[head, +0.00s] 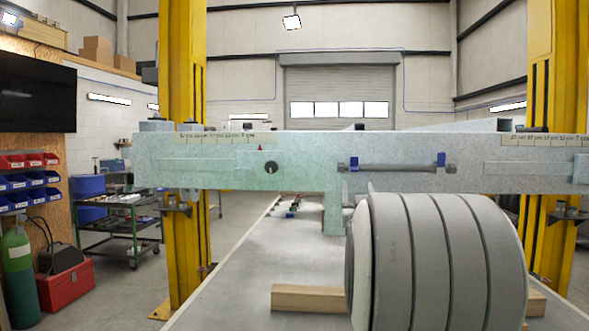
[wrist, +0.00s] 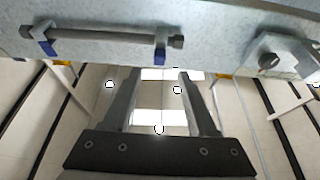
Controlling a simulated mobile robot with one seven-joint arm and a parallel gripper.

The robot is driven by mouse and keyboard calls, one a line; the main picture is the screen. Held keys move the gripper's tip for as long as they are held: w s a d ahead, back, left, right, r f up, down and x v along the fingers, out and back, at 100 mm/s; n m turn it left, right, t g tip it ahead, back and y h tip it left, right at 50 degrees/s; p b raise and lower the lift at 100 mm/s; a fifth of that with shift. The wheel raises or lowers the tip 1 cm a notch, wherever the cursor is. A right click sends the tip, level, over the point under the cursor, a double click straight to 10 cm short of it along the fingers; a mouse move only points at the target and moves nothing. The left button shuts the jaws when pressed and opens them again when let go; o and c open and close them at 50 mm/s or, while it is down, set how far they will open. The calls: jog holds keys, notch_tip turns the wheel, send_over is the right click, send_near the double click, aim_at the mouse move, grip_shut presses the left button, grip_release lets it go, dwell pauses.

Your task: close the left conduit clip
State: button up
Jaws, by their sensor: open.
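A dark conduit (head: 400,167) runs along the pale speckled trailer frame (head: 240,150). The left clip (head: 354,164) is a small blue piece near the conduit's left end. The right clip (head: 441,160) is blue near the right end and stands a little above the conduit. In the wrist view the conduit (wrist: 105,39) crosses the upper left, with two blue clip parts (wrist: 47,48) (wrist: 160,48). How far each clip is closed is too small to tell. My gripper (wrist: 160,74) is open and empty, its fingertips below the frame in that picture and apart from both clips.
A large grey ribbed round form (head: 440,260) fills the front right below the frame; I cannot tell what it is. Timber (head: 305,298) lies by it on a grey surface. Yellow posts (head: 183,240) flank the frame. A bracket (wrist: 283,52) is right of the conduit in the wrist view.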

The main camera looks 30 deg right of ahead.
aim_at(355, 171)
jog(key=p+x, duration=0.2)
jog(key=x, duration=0.6)
jog(key=shift+w+d, duration=0.2)
grip_shut()
